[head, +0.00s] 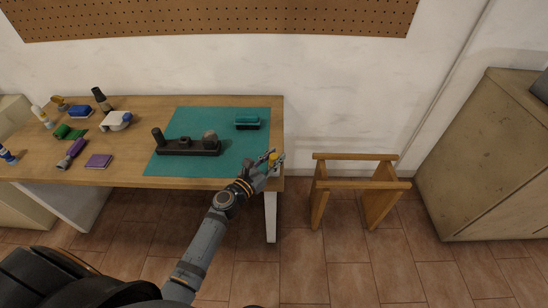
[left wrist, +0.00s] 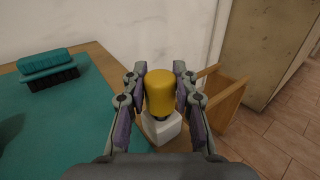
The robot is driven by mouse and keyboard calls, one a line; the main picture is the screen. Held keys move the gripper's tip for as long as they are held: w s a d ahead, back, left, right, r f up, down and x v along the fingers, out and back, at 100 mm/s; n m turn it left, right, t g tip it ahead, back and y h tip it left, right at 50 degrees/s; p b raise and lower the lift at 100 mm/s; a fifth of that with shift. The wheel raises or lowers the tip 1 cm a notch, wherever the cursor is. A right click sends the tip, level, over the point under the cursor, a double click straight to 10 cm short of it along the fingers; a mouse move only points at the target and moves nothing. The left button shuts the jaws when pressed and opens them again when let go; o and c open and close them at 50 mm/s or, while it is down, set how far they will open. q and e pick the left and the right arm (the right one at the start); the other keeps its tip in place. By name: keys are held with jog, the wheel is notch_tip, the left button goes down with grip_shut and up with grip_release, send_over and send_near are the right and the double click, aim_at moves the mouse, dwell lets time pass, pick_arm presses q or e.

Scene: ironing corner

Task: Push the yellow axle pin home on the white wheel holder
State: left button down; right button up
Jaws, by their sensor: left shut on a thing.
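My left gripper (head: 272,160) is over the right end of the table and shut on the yellow axle pin (head: 273,157). In the left wrist view the yellow pin (left wrist: 160,92) stands upright between the two fingers (left wrist: 160,85), its rounded yellow top facing the camera. A short dark part shows below the yellow. A white block (left wrist: 163,128), which looks like the wheel holder, lies directly under the pin. I cannot tell how deep the pin sits in it. The gripper hides most of the white block in the head view. My right gripper is out of view.
A teal mat (head: 240,158) carries a dark fixture (head: 190,148) and a teal brush (head: 247,122). A wooden stand (head: 362,184) is right of the table, with floor between.

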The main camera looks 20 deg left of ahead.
pick_arm(q)
jog(key=shift+f+b, duration=0.55)
jog(key=shift+f, duration=0.15)
jog(key=shift+c, duration=2.4)
grip_release()
